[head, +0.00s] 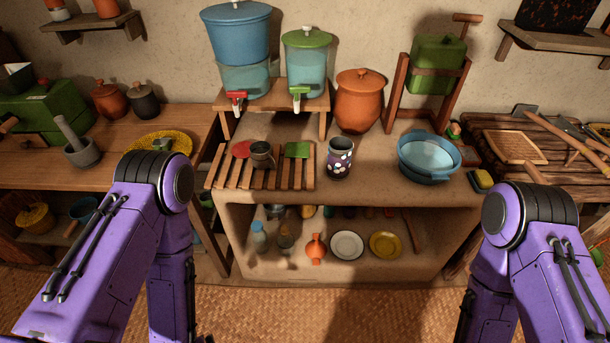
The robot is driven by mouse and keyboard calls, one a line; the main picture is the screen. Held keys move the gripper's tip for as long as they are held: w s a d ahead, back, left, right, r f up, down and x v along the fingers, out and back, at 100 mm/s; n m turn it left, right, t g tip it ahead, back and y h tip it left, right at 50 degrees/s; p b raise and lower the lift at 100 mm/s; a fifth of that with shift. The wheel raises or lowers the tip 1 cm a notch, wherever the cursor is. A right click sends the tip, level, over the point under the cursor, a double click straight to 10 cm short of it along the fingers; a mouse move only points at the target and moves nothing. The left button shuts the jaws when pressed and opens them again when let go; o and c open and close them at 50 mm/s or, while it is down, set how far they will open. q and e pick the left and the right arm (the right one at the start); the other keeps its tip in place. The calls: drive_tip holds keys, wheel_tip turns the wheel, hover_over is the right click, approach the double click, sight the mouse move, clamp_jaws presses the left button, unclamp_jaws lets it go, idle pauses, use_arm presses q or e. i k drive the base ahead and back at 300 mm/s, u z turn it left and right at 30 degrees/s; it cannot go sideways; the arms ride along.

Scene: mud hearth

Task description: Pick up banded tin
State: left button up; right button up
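A dark cylindrical tin (340,158) with a light rim and a band of white and purple spots stands upright on the mud counter (375,190). It is the likeliest banded tin in the head view. It stands just right of the slatted wooden rack (222,168) and left of the blue basin, apart from both. Nothing hides it. Both of my purple arms are bent, with the forearms hanging down at the left and right. My left and right grippers are below the frame and cannot be seen.
Two water dispensers stand at the back left. Bare counter lies in front of the tin.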

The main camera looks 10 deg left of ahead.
sight(341, 147)
drive_tip(key=u, duration=0.1)
drive_tip(key=k, duration=0.15)
drive_tip(key=z, duration=0.7)
drive_tip(key=i, duration=1.35)
drive_tip(key=u, duration=0.6)
